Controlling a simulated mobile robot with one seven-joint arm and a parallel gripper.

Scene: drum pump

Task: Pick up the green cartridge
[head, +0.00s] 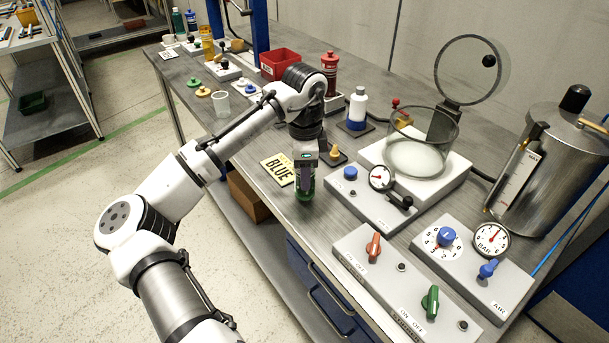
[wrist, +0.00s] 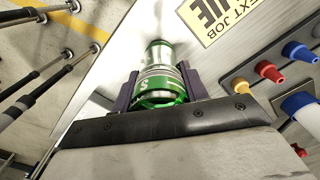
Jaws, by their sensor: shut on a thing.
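The green cartridge (head: 305,195) is between the fingers of my gripper (head: 306,170), at the bench's front edge in the head view. In the wrist view the cartridge (wrist: 162,88) shows green and silver bands, with a dark finger of my gripper (wrist: 160,84) on either side. The gripper is shut on it. Its lower end hangs over or near the bench edge; I cannot tell whether it touches the bench. Part of it is hidden by the fingers.
A yellow BLUE sign (head: 278,169) lies just left of the cartridge. A control box with a blue knob and gauge (head: 371,201) stands close on the right. A white bottle with a blue base (head: 357,108) and a red bin (head: 280,63) stand farther back.

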